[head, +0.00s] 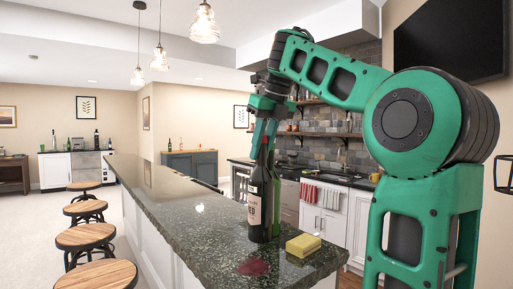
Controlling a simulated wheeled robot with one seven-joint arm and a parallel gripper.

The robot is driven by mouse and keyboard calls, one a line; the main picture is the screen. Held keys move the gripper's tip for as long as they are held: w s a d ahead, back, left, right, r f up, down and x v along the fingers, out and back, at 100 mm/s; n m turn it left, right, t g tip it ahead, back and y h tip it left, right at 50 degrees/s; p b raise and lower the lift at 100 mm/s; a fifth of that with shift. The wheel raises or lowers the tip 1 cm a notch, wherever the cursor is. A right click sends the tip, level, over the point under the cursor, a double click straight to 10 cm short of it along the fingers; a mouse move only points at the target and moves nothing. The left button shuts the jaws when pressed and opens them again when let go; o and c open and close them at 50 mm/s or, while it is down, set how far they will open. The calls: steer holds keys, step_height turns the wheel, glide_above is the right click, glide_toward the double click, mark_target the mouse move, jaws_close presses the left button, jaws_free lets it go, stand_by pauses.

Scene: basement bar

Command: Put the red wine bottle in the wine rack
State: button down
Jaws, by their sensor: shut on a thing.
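The red wine bottle (255,204) is dark with a pale label and stands upright on the dark stone counter. My gripper (265,139) points down from above and is shut on its neck. The bottle's base appears to touch the counter or be very close to it. A green bottle (276,205) stands right behind it to the right, partly hidden. I cannot make out a wine rack in the head view.
A yellow sponge (303,245) lies right of the bottles, and a red spill (253,267) is in front. The counter (180,204) is clear toward the far left. Several round stools (87,237) stand along its left side. Cabinets (322,210) with hanging towels are behind.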

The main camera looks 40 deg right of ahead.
steer(key=shift+s+f, duration=0.1)
steer(key=shift+f, duration=1.1)
steer(key=c, duration=1.5)
jaws_free()
steer(key=shift+f, duration=0.15)
steer(key=shift+c, duration=0.2)
steer(key=v, duration=1.2)
steer(key=shift+r, duration=0.3)
